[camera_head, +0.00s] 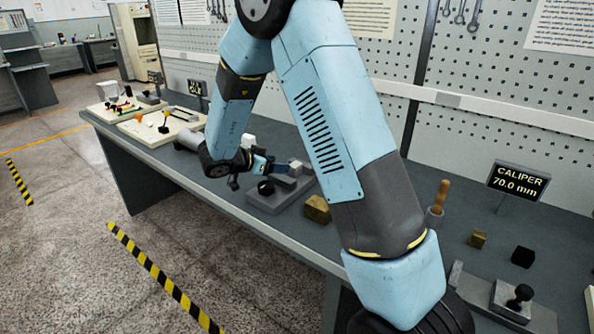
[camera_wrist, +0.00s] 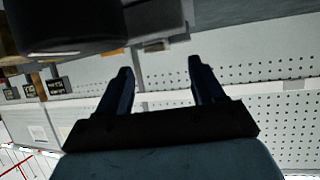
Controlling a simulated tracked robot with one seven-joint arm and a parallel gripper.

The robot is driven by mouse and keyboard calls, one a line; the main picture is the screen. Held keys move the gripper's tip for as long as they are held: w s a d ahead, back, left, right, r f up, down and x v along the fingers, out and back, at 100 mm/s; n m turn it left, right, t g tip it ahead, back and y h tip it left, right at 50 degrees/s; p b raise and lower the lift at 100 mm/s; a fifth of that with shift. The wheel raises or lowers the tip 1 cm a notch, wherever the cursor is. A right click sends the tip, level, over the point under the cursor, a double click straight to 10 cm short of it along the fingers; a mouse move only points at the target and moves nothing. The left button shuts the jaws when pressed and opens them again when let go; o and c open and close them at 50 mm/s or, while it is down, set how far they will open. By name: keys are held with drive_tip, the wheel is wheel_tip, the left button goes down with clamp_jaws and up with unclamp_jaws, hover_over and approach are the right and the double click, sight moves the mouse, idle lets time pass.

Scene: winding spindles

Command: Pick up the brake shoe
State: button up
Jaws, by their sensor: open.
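I cannot say for sure which thing is the brake shoe. A grey block with a black knob (camera_head: 517,299) sits on a grey bar at the lower right of the head view, well away from my gripper. Nearer is a grey fixture (camera_head: 271,206) with a black round part (camera_head: 265,187) on the bench. My gripper (camera_head: 262,165) is at this fixture, partly hidden by my arm. In the wrist view my gripper (camera_wrist: 160,72) is open, with nothing seen between its fingers. A large dark round thing (camera_wrist: 75,28) and a grey block (camera_wrist: 162,40) show beyond the fingers.
The dark bench (camera_head: 230,208) runs along a pegboard wall. A brass-coloured block (camera_head: 317,208), a wooden-handled tool (camera_head: 439,197), a small brass cube (camera_head: 478,238), a black cube (camera_head: 523,256) and a caliper sign (camera_head: 517,182) stand on it. Pale trays (camera_head: 150,135) are at the far left.

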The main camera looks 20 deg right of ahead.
sight(292, 165)
drive_tip(key=shift+x, duration=3.4)
drive_tip(key=shift+s, duration=0.15)
drive_tip(key=shift+c, duration=0.5)
drive_tip(key=c, duration=1.1)
drive_tip(key=shift+d+r, duration=0.1)
drive_tip(key=shift+r, duration=0.1)
